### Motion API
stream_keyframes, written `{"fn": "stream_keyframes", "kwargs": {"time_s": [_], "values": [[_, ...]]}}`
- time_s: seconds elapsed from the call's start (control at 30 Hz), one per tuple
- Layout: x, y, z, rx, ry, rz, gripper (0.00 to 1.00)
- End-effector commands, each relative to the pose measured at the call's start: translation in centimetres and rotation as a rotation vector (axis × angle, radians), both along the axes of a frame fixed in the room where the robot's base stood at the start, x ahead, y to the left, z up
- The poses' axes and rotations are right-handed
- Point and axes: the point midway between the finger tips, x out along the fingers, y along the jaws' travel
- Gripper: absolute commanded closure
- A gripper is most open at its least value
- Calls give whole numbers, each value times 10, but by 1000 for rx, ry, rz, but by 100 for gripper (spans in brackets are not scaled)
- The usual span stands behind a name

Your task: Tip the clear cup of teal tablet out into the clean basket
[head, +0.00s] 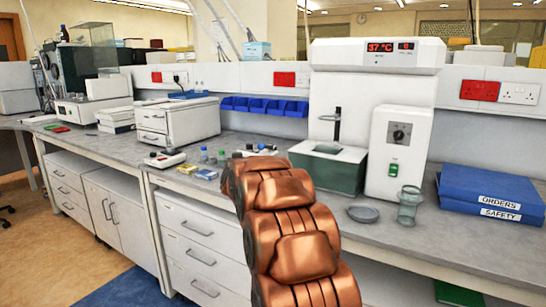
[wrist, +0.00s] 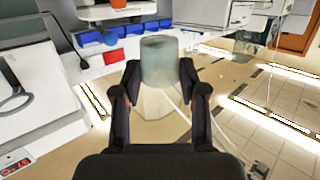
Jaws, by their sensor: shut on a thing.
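In the wrist view my gripper (wrist: 160,76) is shut on a clear cup (wrist: 159,62), with one finger on each side. The cup's far part looks grey-teal and its near part is see-through; I cannot make out a tablet in it. That view is upside down, with ceiling lights at its bottom. In the head view my copper-coloured arm hides the gripper and the held cup. No basket can be told for sure. A green-grey bath (head: 327,171) with an opening on top stands at the back of the bench.
A greenish clear beaker (head: 409,206) and a small shallow dish (head: 363,214) stand near the bench's front edge. Blue folders (head: 490,192) lie at the right. Small bottles (head: 204,155) and a white drawer unit (head: 178,122) stand left of my arm. A white unit (head: 398,150) stands beside the bath.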

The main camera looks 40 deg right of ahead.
Motion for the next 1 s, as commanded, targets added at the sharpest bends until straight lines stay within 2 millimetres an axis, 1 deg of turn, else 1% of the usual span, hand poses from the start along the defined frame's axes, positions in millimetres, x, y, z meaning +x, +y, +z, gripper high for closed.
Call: {"fn": "stream_keyframes", "kwargs": {"time_s": [0.03,0.1,0.2,0.4,0.6,0.87,1.0], "values": [[-5,-18,2,-6,-4,-25,72],[-11,-37,4,-3,-3,-49,72],[-19,-61,11,-5,-6,-79,72],[-31,-98,19,-7,-5,-112,72],[-38,-121,23,-5,-3,-121,72],[-40,-130,24,1,-2,-117,72],[-40,-131,25,49,-24,-118,72]]}}
